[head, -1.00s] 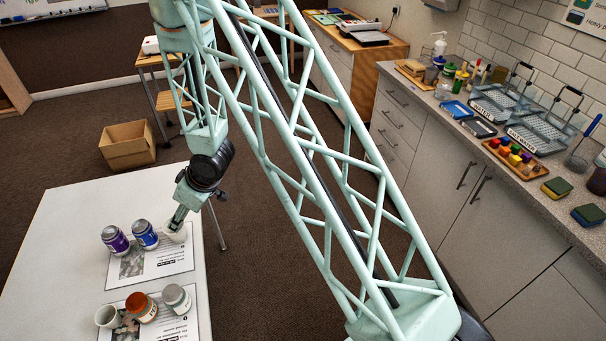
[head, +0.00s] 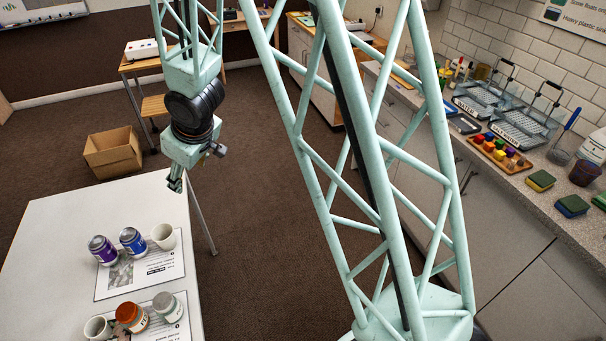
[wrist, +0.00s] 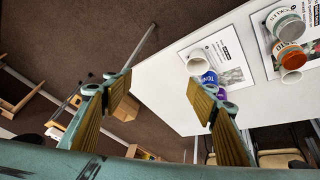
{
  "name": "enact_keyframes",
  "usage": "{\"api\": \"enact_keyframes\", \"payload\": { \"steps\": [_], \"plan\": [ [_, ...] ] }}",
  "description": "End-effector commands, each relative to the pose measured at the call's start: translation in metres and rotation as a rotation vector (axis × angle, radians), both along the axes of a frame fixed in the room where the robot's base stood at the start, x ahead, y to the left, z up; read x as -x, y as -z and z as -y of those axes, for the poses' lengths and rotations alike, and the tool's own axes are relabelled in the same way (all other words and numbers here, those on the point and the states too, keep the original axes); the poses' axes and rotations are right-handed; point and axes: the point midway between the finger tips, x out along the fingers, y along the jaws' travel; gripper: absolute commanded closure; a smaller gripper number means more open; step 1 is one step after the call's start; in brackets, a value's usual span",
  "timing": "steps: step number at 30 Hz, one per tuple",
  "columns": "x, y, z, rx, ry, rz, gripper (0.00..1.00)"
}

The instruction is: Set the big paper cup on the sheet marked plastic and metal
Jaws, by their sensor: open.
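A white paper cup (head: 164,237) stands upright on the far printed sheet (head: 160,266), right of a blue can (head: 132,241) and a purple can (head: 103,250). Another pale cup (head: 97,328) stands on the near sheet (head: 183,327), left of an orange-lidded jar (head: 131,317) and a grey-lidded jar (head: 167,306). I cannot read the sheets' headings or tell for certain which cup is bigger. My gripper (head: 175,182) is above the table's far edge, clear of the cups. In the wrist view its fingers (wrist: 160,80) are apart and empty; the far-sheet cup (wrist: 197,64) shows beyond the right finger.
The white table (head: 50,240) has free room on its left and far parts. An open cardboard box (head: 113,153) sits on the floor beyond it. A counter (head: 420,110) along the right wall holds racks, sponges and a tray of coloured blocks.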

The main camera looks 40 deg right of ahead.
Motion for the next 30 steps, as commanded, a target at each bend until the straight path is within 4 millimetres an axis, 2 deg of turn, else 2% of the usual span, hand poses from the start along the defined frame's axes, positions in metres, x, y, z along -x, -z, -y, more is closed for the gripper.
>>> {"api": "enact_keyframes", "payload": {
  "steps": [3, 14, 30],
  "plan": [
    [0.009, -0.023, 0.011, 0.013, 0.029, 0.002, 0.47],
    [0.044, -0.083, 0.041, 0.040, 0.118, -0.005, 0.47],
    [0.117, -0.159, 0.076, 0.052, 0.247, -0.028, 0.47]
  ]
}}
